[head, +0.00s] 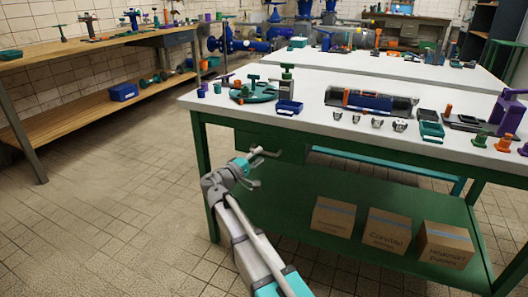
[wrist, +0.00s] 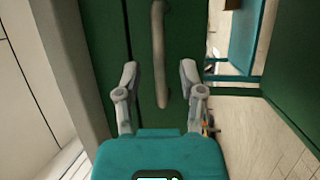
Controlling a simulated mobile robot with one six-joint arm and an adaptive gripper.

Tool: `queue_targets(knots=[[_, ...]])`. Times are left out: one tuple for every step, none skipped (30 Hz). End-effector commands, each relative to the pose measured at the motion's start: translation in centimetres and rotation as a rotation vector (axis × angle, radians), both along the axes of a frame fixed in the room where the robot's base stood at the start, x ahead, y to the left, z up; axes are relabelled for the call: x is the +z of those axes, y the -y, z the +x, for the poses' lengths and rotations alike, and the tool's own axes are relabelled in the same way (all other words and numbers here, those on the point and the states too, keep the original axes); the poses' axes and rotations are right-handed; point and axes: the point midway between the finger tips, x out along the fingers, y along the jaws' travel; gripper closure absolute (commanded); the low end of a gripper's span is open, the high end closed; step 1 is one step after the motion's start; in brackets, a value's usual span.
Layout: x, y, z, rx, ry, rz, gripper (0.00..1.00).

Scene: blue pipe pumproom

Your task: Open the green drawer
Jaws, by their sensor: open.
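The green drawer (head: 285,148) sits under the top of the green-framed table, at its left end, and looks shut. In the wrist view its green front (wrist: 117,30) fills the upper middle. A grey bar handle (wrist: 159,45) on that front runs lengthwise up the wrist picture. My gripper (wrist: 159,72) is open, with one finger on each side of the handle's lower end. I cannot tell whether either finger touches it. In the head view my gripper (head: 257,167) is at the drawer front, and the handle is hard to make out there.
The white tabletop (head: 310,88) above holds several tools, trays and valve parts. Cardboard boxes (head: 388,230) stand on the green lower shelf (head: 300,200). A wooden workbench (head: 100,47) is at the left. The tiled floor (head: 120,200) between them is clear.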

Motion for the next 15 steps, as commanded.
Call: queue_targets(knots=[[0.2,0.4,0.5,-0.001,0.0,0.0,0.49],[0.2,0.6,0.7,-0.001,0.0,0.0,0.49],[0.3,0.8,1.0,-0.001,0.0,0.0,0.49],[0.3,1.0,1.1,-0.001,0.0,0.0,0.49],[0.4,1.1,1.3,-0.001,0.0,0.0,0.49],[0.4,1.3,1.5,-0.001,0.0,0.0,0.49],[0.4,1.4,1.5,0.0,0.0,0.0,0.49],[0.4,1.5,1.6,0.0,0.001,0.001,0.49],[0.4,1.5,1.7,0.0,0.001,0.001,0.49],[0.4,1.6,1.7,0.0,0.001,0.001,0.49],[0.4,1.6,1.8,0.001,0.001,0.001,0.49],[0.4,1.6,1.8,0.001,0.001,0.001,0.49],[0.4,1.6,1.8,0.001,0.001,0.001,0.49],[0.4,1.6,1.8,0.001,0.001,0.001,0.49],[0.4,1.6,1.8,0.001,0.001,0.001,0.49]])
